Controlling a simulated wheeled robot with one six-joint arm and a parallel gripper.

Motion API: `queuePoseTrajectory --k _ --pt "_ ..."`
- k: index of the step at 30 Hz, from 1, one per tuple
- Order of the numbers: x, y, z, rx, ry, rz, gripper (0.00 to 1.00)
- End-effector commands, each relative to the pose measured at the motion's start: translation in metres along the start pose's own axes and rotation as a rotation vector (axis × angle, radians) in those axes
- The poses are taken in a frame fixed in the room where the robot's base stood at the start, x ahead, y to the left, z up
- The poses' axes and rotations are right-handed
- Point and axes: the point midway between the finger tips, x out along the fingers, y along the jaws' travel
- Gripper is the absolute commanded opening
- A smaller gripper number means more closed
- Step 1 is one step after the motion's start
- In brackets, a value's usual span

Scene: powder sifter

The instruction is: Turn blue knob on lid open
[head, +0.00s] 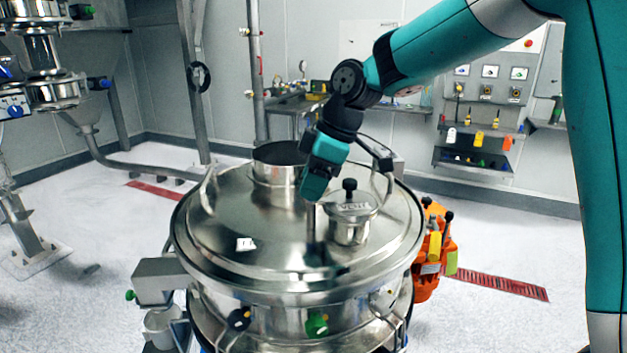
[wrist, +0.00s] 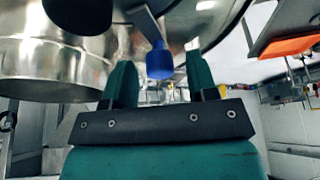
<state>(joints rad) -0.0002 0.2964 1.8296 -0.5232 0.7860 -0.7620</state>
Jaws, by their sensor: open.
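The steel lid (head: 235,215) covers the round sifter vessel in the head view. The blue knob (wrist: 160,60) shows in the wrist view on a metal arm. It appears between the two teal fingers of my gripper (wrist: 158,78), with a visible gap on each side. In the head view my gripper (head: 314,188) points down over the lid, left of the small vent cap (head: 352,210) with its black knob. The blue knob cannot be made out in the head view. My gripper is open and empty.
A wide steel neck (head: 276,170) rises from the lid behind my gripper. A curved handle stands near the vent cap. An orange item (head: 430,262) hangs at the right.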

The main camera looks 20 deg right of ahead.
Motion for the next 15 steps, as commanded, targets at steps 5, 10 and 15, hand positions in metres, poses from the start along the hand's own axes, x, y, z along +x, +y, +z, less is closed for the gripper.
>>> queuePoseTrajectory --k 5,10,15 --pt "0.0016 -0.0001 0.0 0.0 0.0 0.0 0.53" --pt "0.0015 -0.0001 0.0001 0.0 0.0 0.0 0.37" --pt "0.0013 -0.0001 0.0001 0.001 0.0 -0.001 0.04"
